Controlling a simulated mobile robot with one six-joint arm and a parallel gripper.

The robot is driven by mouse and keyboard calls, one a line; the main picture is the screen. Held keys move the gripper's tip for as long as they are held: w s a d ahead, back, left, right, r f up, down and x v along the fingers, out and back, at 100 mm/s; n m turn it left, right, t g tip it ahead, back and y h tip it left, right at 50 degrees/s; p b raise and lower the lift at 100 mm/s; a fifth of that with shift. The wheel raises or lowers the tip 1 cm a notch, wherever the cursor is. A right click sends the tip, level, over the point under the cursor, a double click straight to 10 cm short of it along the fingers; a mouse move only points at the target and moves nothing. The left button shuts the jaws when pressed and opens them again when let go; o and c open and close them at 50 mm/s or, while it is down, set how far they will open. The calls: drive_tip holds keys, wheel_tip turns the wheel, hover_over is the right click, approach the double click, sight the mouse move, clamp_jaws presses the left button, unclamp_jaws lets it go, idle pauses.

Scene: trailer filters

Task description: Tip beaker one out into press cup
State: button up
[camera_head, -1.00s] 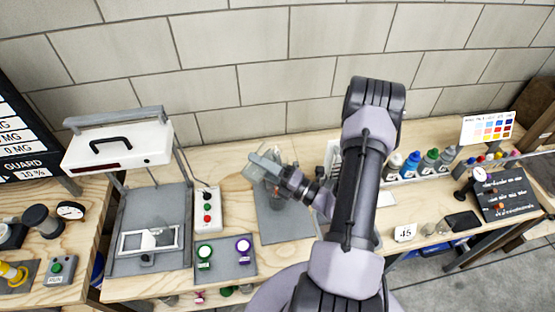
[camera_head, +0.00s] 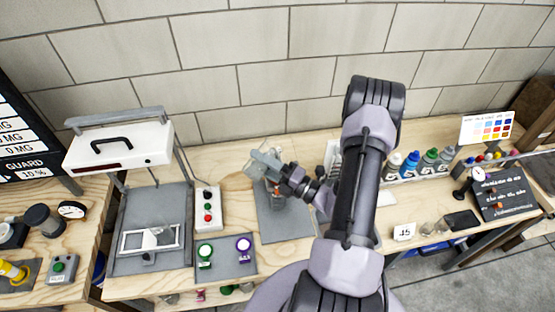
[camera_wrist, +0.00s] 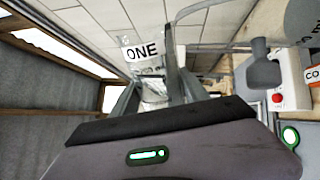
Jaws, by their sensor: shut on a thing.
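Beaker one, clear with a white label reading ONE (camera_wrist: 143,52), is between my gripper's fingers in the wrist view. My gripper (camera_head: 270,163) is shut on it and holds it above the grey mat (camera_head: 290,228) in the head view. There the beaker (camera_head: 257,164) looks pale and tilted, pointing to the left. What is inside it is too small to tell. A small reddish and grey thing (camera_head: 277,192) stands on the mat just below my gripper, partly hidden. I cannot tell for sure which thing is the press cup.
A white-topped frame stand (camera_head: 115,148) is on the left, beside a box with red and green buttons (camera_head: 208,208). Green and purple round items sit on a grey pad (camera_head: 226,262). Several bottles (camera_head: 412,165) stand behind my arm on the right. A brick wall closes the back.

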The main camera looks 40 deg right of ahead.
sight(276, 155)
drive_tip(key=shift+d+r+m+h+p, duration=0.15)
drive_tip(key=shift+r+m+h+p, duration=0.15)
drive_tip(key=shift+r+m+p, duration=0.45)
idle(0.9)
drive_tip(key=shift+w+d+f+m+b, duration=0.15)
drive_tip(key=shift+f+m+b, duration=0.1)
drive_tip(key=shift+f+m, duration=0.4)
drive_tip(key=shift+s+d+f+m+b, duration=0.1)
drive_tip(key=shift+f+m+b, duration=0.1)
drive_tip(key=shift+f+m, duration=0.4)
drive_tip(key=shift+w+d+r+m+t+h+p, duration=0.1)
drive_tip(key=shift+d+r+m+h+p, duration=0.2)
drive_tip(key=shift+m+p, duration=0.3)
drive_tip(key=shift+w+d+r+m+t+h+p, duration=0.15)
drive_tip(key=shift+r+m+p, duration=0.25)
drive_tip(key=shift+m, duration=0.4)
drive_tip(key=shift+d+r+m+t+h+p, duration=0.1)
drive_tip(key=shift+d+r+m+h+p, duration=0.2)
drive_tip(key=shift+m+p, duration=0.35)
idle(0.9)
drive_tip(key=shift+w+d+r+m+h+p, duration=0.1)
drive_tip(key=shift+d+r+m+h+p, duration=0.3)
drive_tip(key=shift+m, duration=0.45)
drive_tip(key=shift+w+d+r+m+h+p, duration=0.1)
drive_tip(key=shift+d+m+p, duration=0.2)
drive_tip(key=shift+m+p, duration=0.4)
idle(0.6)
